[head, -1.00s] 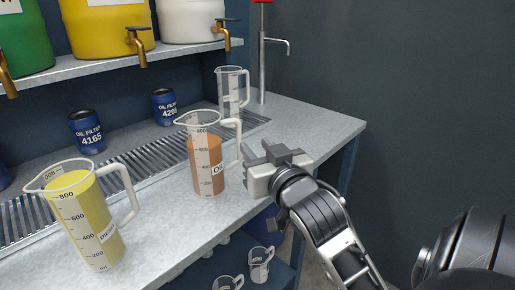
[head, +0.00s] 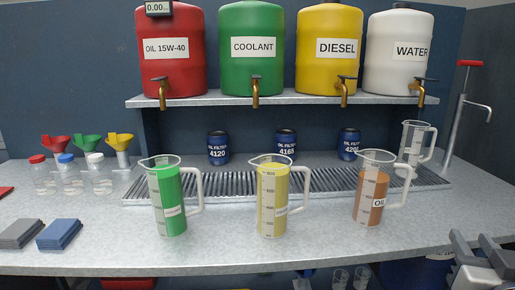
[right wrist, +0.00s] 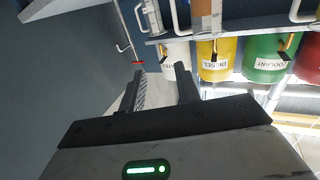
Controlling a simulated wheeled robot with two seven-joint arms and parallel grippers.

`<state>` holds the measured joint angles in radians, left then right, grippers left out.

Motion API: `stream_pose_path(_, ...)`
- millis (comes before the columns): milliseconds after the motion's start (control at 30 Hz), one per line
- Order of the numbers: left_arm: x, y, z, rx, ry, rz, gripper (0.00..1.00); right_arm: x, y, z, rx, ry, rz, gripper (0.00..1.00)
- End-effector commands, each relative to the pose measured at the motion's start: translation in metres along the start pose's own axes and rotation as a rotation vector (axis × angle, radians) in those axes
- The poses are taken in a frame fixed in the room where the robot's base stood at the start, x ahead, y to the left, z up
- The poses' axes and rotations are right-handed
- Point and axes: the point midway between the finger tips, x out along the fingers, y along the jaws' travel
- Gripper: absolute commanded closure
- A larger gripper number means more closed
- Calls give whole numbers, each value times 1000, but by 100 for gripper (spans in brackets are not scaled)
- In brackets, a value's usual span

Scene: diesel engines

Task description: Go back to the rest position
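My right gripper (head: 482,250) is at the lower right of the head view, by the front right of the workbench (head: 330,248). In the right wrist view its two fingers (right wrist: 162,88) stand apart with nothing between them, so it is open and empty. My left gripper is in neither view. The jug of brown oil (head: 371,195) stands upright on the bench, left of my right gripper and apart from it.
A jug of yellow diesel (head: 271,203) and a jug of green liquid (head: 168,205) stand along the bench. An empty jug (head: 411,145) is behind, near a red-topped tap post (head: 464,105). Dispenser tanks (head: 251,55) line the shelf above. Bottles and cloths are at left.

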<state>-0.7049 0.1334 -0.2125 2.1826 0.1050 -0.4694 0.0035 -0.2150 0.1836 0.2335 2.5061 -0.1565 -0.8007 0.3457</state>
Motion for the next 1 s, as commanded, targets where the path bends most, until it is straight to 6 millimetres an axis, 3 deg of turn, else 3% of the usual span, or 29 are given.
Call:
stream_pose_path(267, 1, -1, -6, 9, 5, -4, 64, -5, -34, 58, -42, -130, -115, 68)
stream_pose_path(467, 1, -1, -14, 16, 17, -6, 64, -22, -65, 112, -68, -243, -221, 68)
stream_pose_path(633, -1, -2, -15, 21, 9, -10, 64, -58, -99, 173, -86, -373, -342, 68)
stream_pose_path(800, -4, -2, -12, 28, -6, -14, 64, -119, -136, 238, -84, -518, -480, 68)
stream_pose_path(900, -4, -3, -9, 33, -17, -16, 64, -147, -150, 259, -77, -570, -532, 68)
stream_pose_path(1000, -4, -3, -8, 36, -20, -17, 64, -162, -156, 269, -73, -595, -558, 68)
